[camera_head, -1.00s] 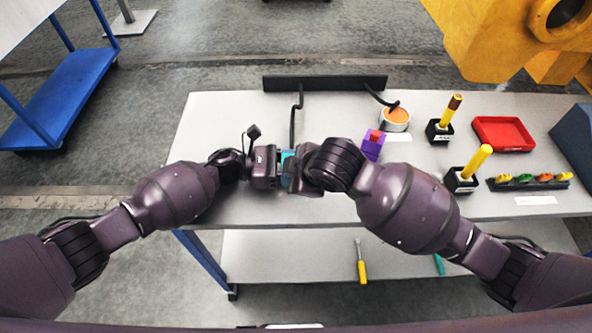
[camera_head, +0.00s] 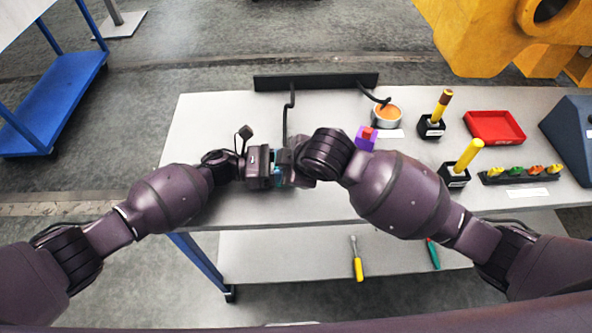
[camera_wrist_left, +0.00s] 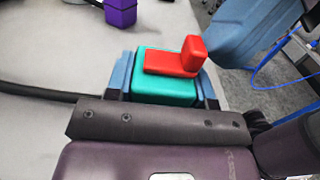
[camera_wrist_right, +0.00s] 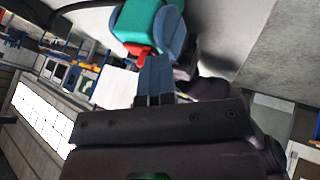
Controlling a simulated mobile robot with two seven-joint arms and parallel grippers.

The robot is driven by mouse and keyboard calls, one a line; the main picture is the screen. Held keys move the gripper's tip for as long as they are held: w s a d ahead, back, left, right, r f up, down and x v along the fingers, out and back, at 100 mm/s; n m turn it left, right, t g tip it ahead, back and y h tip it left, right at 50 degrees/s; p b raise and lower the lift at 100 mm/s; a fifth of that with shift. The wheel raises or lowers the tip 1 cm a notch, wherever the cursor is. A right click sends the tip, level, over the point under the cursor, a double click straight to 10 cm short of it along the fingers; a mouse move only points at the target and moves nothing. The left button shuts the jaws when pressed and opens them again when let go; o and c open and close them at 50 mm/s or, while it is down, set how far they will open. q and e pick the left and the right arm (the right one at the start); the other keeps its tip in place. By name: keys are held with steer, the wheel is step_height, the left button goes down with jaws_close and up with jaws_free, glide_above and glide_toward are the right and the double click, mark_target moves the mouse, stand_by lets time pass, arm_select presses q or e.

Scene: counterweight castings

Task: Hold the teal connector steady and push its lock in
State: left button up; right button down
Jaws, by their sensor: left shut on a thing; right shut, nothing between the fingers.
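The teal connector (camera_wrist_left: 165,92) sits between the two blue fingers of my left gripper (camera_wrist_left: 166,85), which is shut on it. A red lock (camera_wrist_left: 172,62) lies on its top, with a raised red tab at the right end. The connector also shows in the right wrist view (camera_wrist_right: 140,20), with the red lock (camera_wrist_right: 138,50) beside my right fingertips. My right gripper (camera_wrist_right: 157,60) is shut and empty, its tips very close to the red tab; I cannot tell whether they touch. In the head view the connector (camera_head: 279,172) is mostly hidden between the grippers.
A purple block with a red top (camera_head: 365,140) stands behind my right wrist. Black cables run from a dark rail (camera_head: 316,81). An orange-filled tin (camera_head: 386,117), yellow-handled tools in black holders and a red tray (camera_head: 495,127) are at right. The bench's left part is clear.

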steer(key=s+d+r, duration=0.3)
steer(key=s+r, duration=0.5)
steer(key=shift+s+d, duration=0.3)
steer(key=shift+d, duration=0.1)
arm_select(q)
steer(key=o, duration=1.1)
